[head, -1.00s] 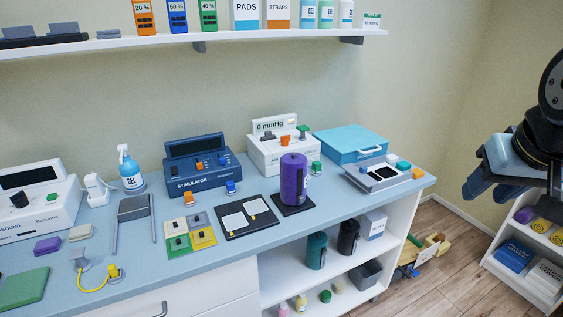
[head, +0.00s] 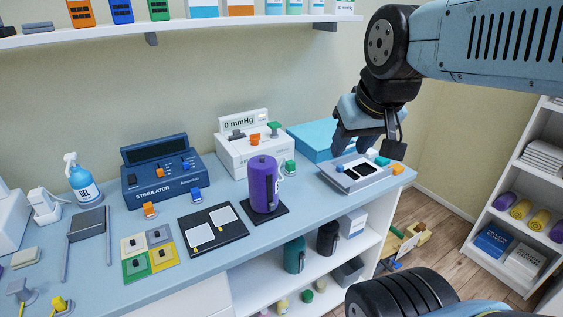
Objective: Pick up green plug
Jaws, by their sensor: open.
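A small green plug (head: 290,168) stands on the bench just right of the purple cylinder, at the front of the white mmHg unit (head: 252,151). Another green piece (head: 274,128) sits on top of that unit. A green-topped block (head: 382,161) is in the grey tray (head: 344,182) at the right end of the bench. My gripper (head: 368,149) is open and points down, appearing over the back of this tray. Its fingers partly cover the blue case behind; its height above the tray cannot be told.
The purple cylinder (head: 263,185) stands on a dark pad close to the plug. An orange plug (head: 150,210) and a blue plug (head: 196,195) lie before the stimulator (head: 160,172). A blue case (head: 308,141) is behind the tray. A wall shelf (head: 180,25) runs above.

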